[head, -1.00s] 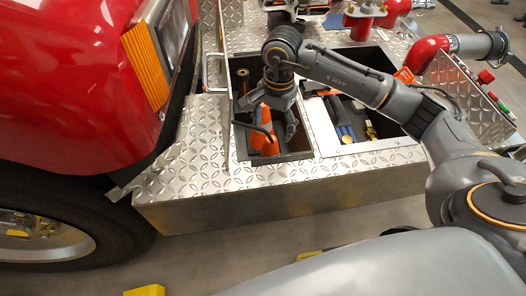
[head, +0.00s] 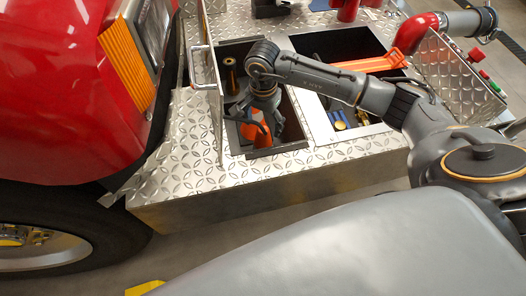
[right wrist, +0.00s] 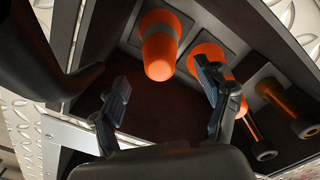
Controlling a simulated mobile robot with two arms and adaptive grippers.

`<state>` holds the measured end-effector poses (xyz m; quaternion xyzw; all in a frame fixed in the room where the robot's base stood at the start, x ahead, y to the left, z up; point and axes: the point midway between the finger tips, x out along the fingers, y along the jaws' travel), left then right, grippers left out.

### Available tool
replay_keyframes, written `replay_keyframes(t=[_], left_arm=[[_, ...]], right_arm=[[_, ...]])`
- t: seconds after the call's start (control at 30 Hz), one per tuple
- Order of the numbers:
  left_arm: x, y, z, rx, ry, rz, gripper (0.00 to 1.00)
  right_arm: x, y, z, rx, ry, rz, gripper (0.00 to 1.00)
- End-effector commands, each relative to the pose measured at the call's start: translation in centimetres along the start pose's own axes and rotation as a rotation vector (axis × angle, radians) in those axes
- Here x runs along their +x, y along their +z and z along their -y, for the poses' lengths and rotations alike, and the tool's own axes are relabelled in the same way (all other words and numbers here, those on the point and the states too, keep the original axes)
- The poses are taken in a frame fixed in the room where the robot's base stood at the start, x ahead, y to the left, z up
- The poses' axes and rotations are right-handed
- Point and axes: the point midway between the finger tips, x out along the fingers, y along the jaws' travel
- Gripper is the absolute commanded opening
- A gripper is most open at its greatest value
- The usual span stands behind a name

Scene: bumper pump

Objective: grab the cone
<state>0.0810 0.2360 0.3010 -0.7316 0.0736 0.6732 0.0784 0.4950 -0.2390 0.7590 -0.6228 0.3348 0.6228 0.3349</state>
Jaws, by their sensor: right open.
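A second orange object (right wrist: 203,50), likely another cone, is partly hidden behind the right-hand finger. In the head view, orange cone surface (head: 262,137) shows under and between the fingers. My right gripper (right wrist: 163,92) is open, with nothing held, and reaches down into the compartment from above; it also shows in the head view (head: 256,122). Contact with a cone cannot be told. My left gripper is not in view.
Dark nozzles with brass-coloured parts (right wrist: 285,100) stand beside the orange objects. The compartment's metal rim (head: 270,152) surrounds my gripper closely. A right compartment holds a long orange item (head: 370,64). A metal handle (head: 205,68) and the red truck body (head: 60,90) are on the left.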

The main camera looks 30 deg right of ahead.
Motion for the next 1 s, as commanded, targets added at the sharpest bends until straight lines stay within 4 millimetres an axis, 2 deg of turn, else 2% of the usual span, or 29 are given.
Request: replay_keyframes(t=[0.3, 0.63, 1.0], left_arm=[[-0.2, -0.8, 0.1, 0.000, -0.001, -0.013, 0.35], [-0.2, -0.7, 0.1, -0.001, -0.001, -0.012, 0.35], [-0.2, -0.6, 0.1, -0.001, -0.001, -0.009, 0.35]], right_arm=[[4.5, 0.1, 0.0, 0.001, 0.001, 0.002, 0.75], [5.2, 0.0, 0.0, 0.000, 0.001, 0.000, 0.73], [5.2, 0.0, 0.0, 0.000, 0.001, 0.000, 0.00]])
